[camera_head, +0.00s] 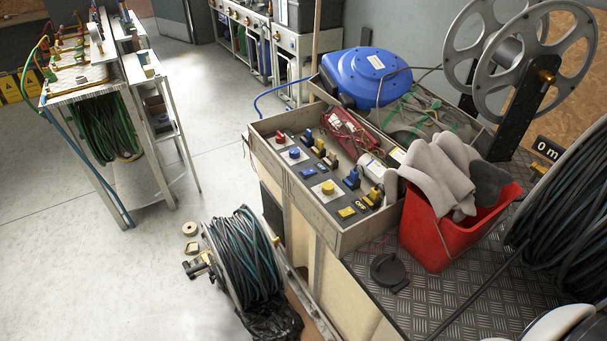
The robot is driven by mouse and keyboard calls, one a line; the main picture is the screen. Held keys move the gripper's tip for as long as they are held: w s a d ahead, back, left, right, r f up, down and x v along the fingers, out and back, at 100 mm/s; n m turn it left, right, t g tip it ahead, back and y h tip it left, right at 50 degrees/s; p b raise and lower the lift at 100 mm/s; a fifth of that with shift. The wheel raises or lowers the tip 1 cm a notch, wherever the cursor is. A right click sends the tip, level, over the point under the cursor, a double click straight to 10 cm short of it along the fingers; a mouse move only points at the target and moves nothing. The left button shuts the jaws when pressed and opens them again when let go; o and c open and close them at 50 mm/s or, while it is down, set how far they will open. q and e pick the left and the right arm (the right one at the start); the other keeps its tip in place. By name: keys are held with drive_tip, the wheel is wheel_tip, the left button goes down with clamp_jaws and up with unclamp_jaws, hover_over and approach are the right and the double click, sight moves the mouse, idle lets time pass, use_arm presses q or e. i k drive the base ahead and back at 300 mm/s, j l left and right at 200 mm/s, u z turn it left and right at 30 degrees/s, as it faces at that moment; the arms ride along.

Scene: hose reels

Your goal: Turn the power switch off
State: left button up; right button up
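A grey control panel (318,168) lies in an open box on top of the cabinet. It carries a red button (280,137), a blue button (294,153) and a yellow button (328,187) on the near left side. Behind them is a row of small switches or plugs, among them a blue one (352,178) and a yellow one (375,196). Neither of my grippers is in view.
A red bucket (435,232) with grey gloves stands right of the panel. A blue hose reel (367,76) sits behind it. A large metal reel (507,50) and a cable coil (575,205) are at right. A cable reel (245,262) stands on the floor in front; open floor lies left.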

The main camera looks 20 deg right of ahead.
sight(279, 138)
drive_tip(key=i+j+z, duration=0.1)
drive_tip(key=z, duration=0.35)
drive_tip(key=i+j+z, duration=0.1)
drive_tip(key=z, duration=0.35)
drive_tip(key=j+z, duration=0.3)
drive_tip(key=z, duration=0.15)
drive_tip(key=i+j+z, duration=0.1)
drive_tip(key=z, duration=0.35)
drive_tip(key=j+z, duration=0.3)
drive_tip(key=z, duration=0.15)
